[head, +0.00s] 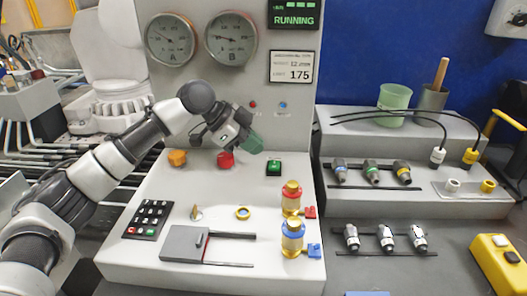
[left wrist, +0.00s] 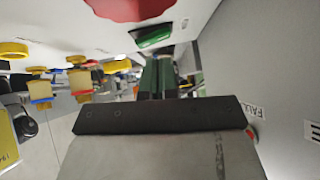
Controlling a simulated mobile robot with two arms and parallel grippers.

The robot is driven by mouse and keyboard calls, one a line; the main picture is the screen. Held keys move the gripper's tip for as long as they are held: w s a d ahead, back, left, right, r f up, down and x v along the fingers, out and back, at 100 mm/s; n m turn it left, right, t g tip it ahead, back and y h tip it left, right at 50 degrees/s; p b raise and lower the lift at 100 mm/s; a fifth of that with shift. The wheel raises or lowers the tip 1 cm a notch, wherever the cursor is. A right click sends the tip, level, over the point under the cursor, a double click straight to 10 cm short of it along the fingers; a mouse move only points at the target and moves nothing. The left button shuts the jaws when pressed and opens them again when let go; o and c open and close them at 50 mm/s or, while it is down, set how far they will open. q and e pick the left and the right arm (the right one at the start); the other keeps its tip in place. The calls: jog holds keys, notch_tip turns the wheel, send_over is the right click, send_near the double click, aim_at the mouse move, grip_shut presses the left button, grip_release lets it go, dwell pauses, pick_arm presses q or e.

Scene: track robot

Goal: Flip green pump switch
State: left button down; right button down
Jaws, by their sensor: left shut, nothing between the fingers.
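The green switch (head: 274,168) sits in a dark frame on the light console, right of the red mushroom button (head: 225,159). In the left wrist view the green switch (left wrist: 155,37) is near the top, just beyond the fingertips. My left gripper (head: 252,144) is shut and empty, with greenish fingers. It appears above and left of the switch in the head view, close to the upright panel. I cannot tell whether it touches anything. In the left wrist view its closed fingers (left wrist: 158,76) point towards the switch. My right gripper is in neither view.
The upright panel (head: 235,80) with two gauges stands behind. An orange knob (head: 177,158), a keypad (head: 151,219), a key (head: 196,212) and red-and-gold (head: 291,196) and blue-and-gold (head: 292,237) valves are on the console. A tiered bench (head: 450,200) with connectors and cups stands right.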

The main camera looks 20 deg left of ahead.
pick_arm(q)
jog(key=v, duration=0.7)
jog(key=shift+a+r, duration=0.1)
jog(key=shift+a, duration=0.05)
